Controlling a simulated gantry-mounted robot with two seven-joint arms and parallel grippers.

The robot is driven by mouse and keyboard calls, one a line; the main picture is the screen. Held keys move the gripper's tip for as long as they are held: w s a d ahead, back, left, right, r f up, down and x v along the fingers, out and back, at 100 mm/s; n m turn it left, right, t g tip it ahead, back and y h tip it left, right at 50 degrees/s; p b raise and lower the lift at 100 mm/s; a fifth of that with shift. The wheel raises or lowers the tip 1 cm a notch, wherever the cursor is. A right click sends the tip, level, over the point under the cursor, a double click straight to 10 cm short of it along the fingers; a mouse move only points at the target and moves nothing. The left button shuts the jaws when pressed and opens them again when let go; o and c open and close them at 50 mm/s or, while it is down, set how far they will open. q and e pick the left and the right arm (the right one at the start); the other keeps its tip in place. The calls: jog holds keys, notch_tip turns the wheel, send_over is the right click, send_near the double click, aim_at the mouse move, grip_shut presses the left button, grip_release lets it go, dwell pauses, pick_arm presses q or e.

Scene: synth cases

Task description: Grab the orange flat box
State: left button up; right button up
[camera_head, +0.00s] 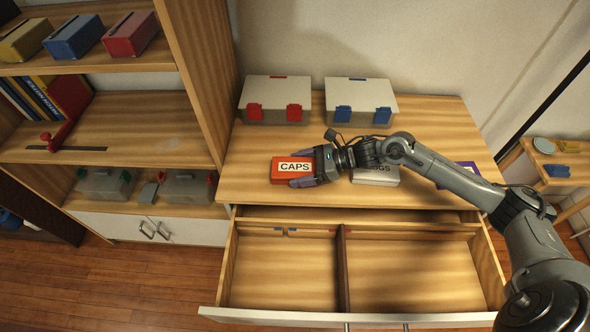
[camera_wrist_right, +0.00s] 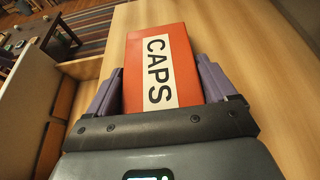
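The orange flat box (camera_head: 291,168) has a white label reading CAPS and is on the wooden desk top, left of centre; I cannot tell whether it is slightly raised. In the right wrist view the box (camera_wrist_right: 160,68) fills the space between the two purple fingers. My right gripper (camera_head: 308,167) reaches it from the right, with one finger along its far side and one along its near side. The fingers appear to press on both sides, shut on the box. My left gripper is not in view.
A white labelled box (camera_head: 376,176) and a purple box (camera_head: 458,170) lie to the right, partly behind my arm. Two lidded bins with red (camera_head: 274,100) and blue (camera_head: 360,102) latches stand behind. An open divided drawer (camera_head: 282,272) juts out in front. A shelf unit (camera_head: 205,75) stands left.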

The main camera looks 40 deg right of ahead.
jog(key=c, duration=0.6)
jog(key=shift+o, duration=0.2)
jog(key=shift+r, duration=0.1)
